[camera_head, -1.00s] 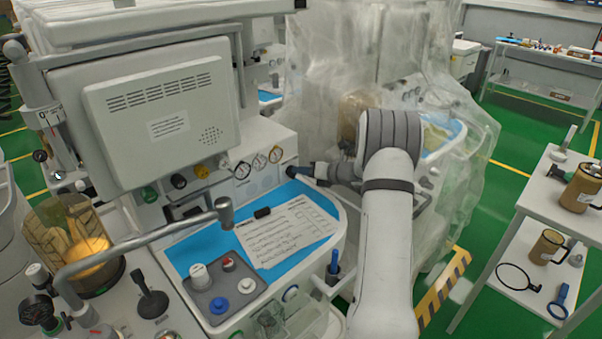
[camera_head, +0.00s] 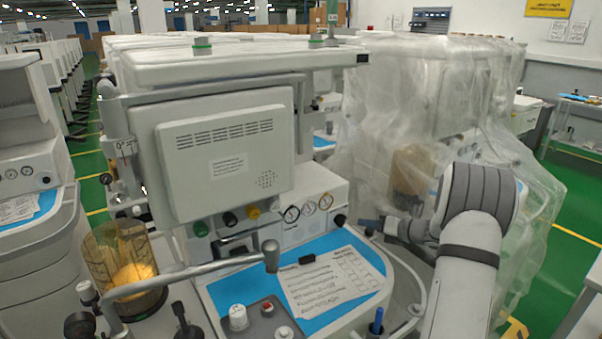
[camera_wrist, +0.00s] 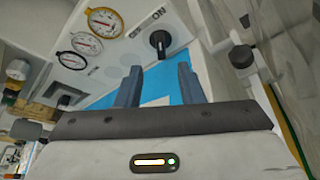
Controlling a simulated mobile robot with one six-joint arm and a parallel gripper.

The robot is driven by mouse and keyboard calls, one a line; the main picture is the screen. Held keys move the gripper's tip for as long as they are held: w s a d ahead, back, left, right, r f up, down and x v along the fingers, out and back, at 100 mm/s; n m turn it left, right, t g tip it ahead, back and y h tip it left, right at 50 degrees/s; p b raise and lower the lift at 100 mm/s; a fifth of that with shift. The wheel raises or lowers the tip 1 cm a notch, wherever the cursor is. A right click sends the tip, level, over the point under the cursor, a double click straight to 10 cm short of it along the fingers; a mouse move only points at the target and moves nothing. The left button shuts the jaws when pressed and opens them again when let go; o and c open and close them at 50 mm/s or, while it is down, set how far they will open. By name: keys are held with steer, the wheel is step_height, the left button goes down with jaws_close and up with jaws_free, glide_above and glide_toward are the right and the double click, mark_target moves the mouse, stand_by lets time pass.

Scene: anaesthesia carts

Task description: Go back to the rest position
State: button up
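My gripper (camera_wrist: 158,84) is open in the wrist view, with its two dark blue fingers apart and nothing between them. In the head view my gripper (camera_head: 370,224) is at the right end of the cart's gauge panel (camera_head: 308,211), a little to the right of a black knob (camera_head: 340,219). The same black knob (camera_wrist: 160,43) shows beyond the fingertips in the wrist view, apart from them. My arm is bent, and its links hide part of the plastic-draped cart behind.
An anaesthesia cart (camera_head: 225,155) stands in front, with a jointed grey bar (camera_head: 190,275) across its left side. A paper sheet (camera_head: 330,285) lies on its blue top. A plastic-draped cart (camera_head: 440,120) stands behind my arm. Green floor (camera_head: 555,265) is clear at right.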

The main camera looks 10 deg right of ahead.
steer(key=s+a+r+n+g+h, duration=0.1)
steer(key=s+a+r+n+g, duration=0.3)
steer(key=s+a+n, duration=0.55)
steer(key=s+a+r+n+g, duration=0.4)
steer(key=s+a+n, duration=0.45)
steer(key=a, duration=0.25)
steer(key=s+r+n+g+h, duration=0.1)
steer(key=s+n+h, duration=0.6)
steer(key=s+n, duration=1.1)
steer(key=shift+s+r+p, duration=0.25)
steer(key=shift+s+p, duration=0.15)
steer(key=shift+s, duration=0.1)
